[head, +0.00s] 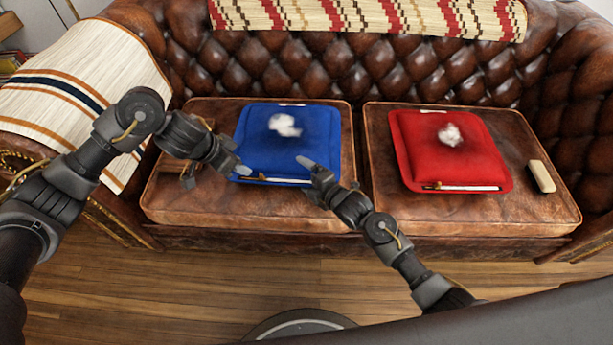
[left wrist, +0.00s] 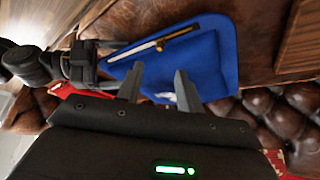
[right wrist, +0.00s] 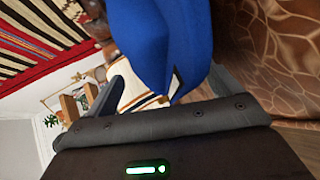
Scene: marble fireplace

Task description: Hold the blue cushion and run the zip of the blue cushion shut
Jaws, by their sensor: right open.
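The blue cushion (head: 262,125) lies on the left seat of the sofa, with white stuffing (head: 285,125) on top. Its pale zip (head: 285,182) runs along the front edge, with a gold-coloured part at the left end; the zip also shows in the left wrist view (left wrist: 135,53). My left gripper (head: 243,171) is at the cushion's front left; in the left wrist view its fingers are apart with nothing visibly held. My right gripper (head: 306,164) is at the front right. In the right wrist view its open fingers stand either side of the blue cushion's edge (right wrist: 165,45).
A red cushion (head: 440,145) with white stuffing and its own zip lies on the right seat (head: 500,215). A cream block (head: 541,176) lies beside it. A striped throw (head: 85,85) covers the left armrest.

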